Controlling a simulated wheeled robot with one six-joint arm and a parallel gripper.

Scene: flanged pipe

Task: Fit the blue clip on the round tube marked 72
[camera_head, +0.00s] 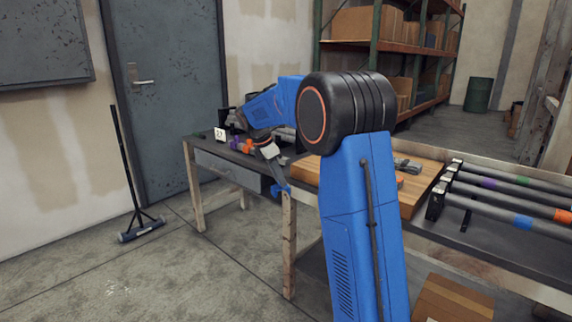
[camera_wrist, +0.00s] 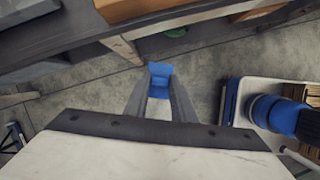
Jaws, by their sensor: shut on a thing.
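My gripper (camera_head: 275,176) points down in front of the workbench's front edge. It is shut on the blue clip (camera_head: 279,190), a small blue piece at its fingertips. In the wrist view the blue clip (camera_wrist: 159,74) shows between the ends of the two fingers (camera_wrist: 159,95), over the floor. Several grey round tubes (camera_head: 497,200) with coloured bands lie in black holders at the right of the bench. I cannot read a 72 on any of them. A white tag (camera_head: 220,134) at the bench's far left seems to read 27, beside small coloured parts.
The workbench (camera_head: 470,240) runs from far left to front right. A wooden board (camera_head: 425,173) with a grey tool (camera_head: 407,164) lies on it, partly behind my arm. A cardboard box (camera_head: 450,300) is below. A broom (camera_head: 137,225) stands by the wall.

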